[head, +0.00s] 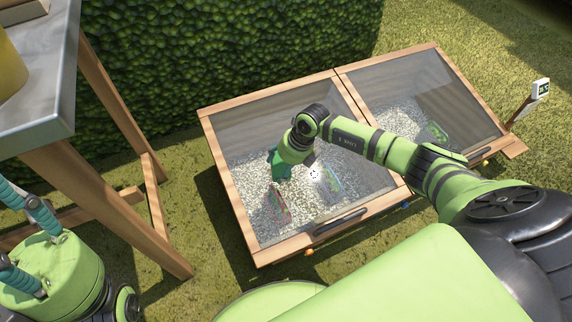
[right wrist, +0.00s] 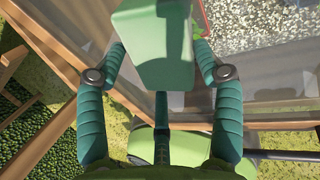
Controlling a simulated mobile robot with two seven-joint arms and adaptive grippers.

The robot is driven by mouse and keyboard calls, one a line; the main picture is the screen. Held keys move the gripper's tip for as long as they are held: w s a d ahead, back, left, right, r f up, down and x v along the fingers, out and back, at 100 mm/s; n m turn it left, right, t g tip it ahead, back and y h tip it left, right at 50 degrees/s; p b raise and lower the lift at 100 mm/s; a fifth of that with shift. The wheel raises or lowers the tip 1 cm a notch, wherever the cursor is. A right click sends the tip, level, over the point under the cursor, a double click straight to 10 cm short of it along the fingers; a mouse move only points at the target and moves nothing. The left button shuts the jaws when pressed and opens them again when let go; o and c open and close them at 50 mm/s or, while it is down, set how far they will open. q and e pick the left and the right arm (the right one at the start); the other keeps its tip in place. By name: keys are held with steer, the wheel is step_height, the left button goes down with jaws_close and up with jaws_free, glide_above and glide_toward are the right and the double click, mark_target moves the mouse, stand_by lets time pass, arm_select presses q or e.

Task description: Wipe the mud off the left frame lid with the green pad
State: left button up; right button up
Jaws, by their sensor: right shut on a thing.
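The left frame lid (head: 233,187) is a glass pane in a wooden surround, lying shut over pale gravel. My right gripper (head: 281,165) is over the middle of this lid, pointing down. In the right wrist view it is shut on the green pad (right wrist: 151,48), a pale green block between its two teal fingers. I cannot tell whether the pad touches the glass. Mud does not show clearly on the pane. My left gripper (head: 22,240) is at the lower left edge, away from the frames, with its fingertips cut off.
A second glass-lidded frame (head: 488,109) adjoins on the right. A black handle (head: 341,222) is on the left lid's front edge. A small meter (head: 540,88) stands at far right. A metal-topped table (head: 55,105) is at left; a hedge (head: 220,55) is behind.

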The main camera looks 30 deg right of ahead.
steer(key=shift+w+r+b, duration=0.15)
steer(key=shift+w+b, duration=0.3)
steer(key=shift+w, duration=0.45)
steer(key=shift+s+d+r, duration=0.1)
steer(key=shift+d, duration=1.7)
steer(key=shift+d+b, duration=0.35)
steer(key=shift+d, duration=1.1)
steer(key=shift+s+d+b, duration=0.2)
steer(key=shift+d+b, duration=0.2)
steer(key=shift+d, duration=1.5)
steer(key=shift+s+d+b, duration=0.2)
steer(key=shift+d+b, duration=1.2)
steer(key=shift+d, duration=1.9)
